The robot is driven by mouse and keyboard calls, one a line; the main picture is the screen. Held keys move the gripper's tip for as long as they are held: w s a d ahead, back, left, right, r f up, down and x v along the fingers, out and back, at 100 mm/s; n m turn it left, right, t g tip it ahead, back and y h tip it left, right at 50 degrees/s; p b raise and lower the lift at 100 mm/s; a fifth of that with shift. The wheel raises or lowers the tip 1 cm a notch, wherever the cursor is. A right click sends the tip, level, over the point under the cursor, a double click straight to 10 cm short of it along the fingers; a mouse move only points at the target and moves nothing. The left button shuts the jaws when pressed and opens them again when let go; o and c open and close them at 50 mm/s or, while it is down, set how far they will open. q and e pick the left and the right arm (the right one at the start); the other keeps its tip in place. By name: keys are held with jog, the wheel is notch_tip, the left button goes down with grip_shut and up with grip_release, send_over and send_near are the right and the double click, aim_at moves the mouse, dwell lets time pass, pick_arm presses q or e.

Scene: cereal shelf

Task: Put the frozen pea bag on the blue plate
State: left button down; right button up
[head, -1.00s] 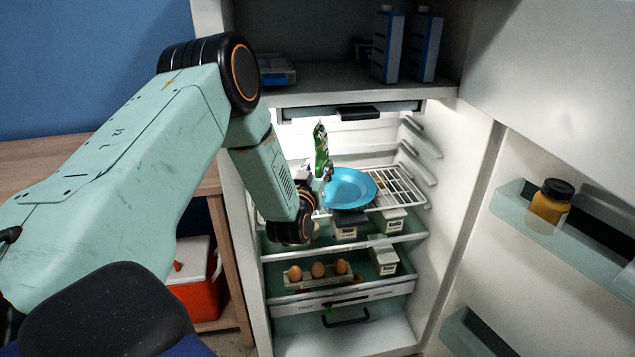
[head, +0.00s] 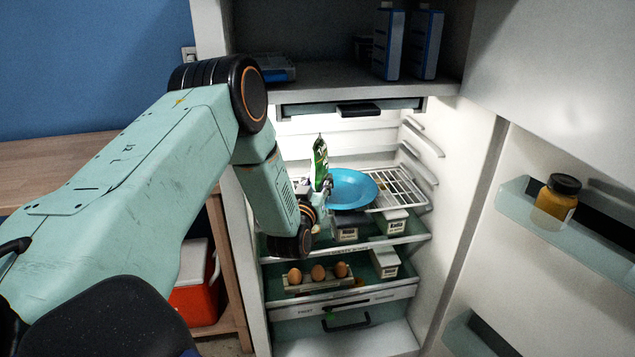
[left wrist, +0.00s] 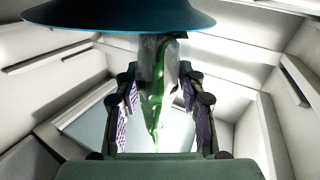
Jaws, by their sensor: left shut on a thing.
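The frozen pea bag (head: 320,161) is green and stands upright inside the open fridge. My left gripper (head: 322,194) is shut on its lower part. The blue plate (head: 352,190) lies on the upper wire shelf, just right of the bag in the head view. In the left wrist view the bag (left wrist: 160,95) hangs between my two fingers (left wrist: 160,110), and the dark blue plate (left wrist: 120,15) fills the top. I cannot tell whether the bag touches the plate. My right gripper is not seen.
The wire shelf (head: 400,192) has bare room right of the plate. White cartons (head: 395,222) and eggs (head: 318,272) sit below. The fridge door (head: 560,110) is open at right, with a yellow jar (head: 556,200) in its bin. Blue boxes (head: 425,45) stand above.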

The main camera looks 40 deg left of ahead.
pick_arm(q)
jog(key=c, duration=0.8)
grip_release()
jog(key=shift+r, duration=0.2)
jog(key=shift+s+d+r+p, duration=0.15)
jog(key=shift+s+r+p, duration=0.3)
jog(key=shift+p, duration=0.3)
jog(key=p+v, duration=0.3)
jog(key=v, duration=0.7)
jog(key=s+d+f+m+g+h, duration=0.5)
jog(key=s+d+f+g, duration=0.4)
jog(key=s+d+f, duration=0.6)
jog(key=s+d+f+g+h, duration=0.1)
jog(key=s+d+g, duration=0.1)
jog(key=s, duration=0.7)
jog(key=s+d+f+g+h, duration=0.1)
jog(key=s+d+f+g, duration=0.1)
jog(key=s+g, duration=0.3)
jog(key=s, duration=0.4)
jog(key=shift+s+f+m+g+h, duration=0.3)
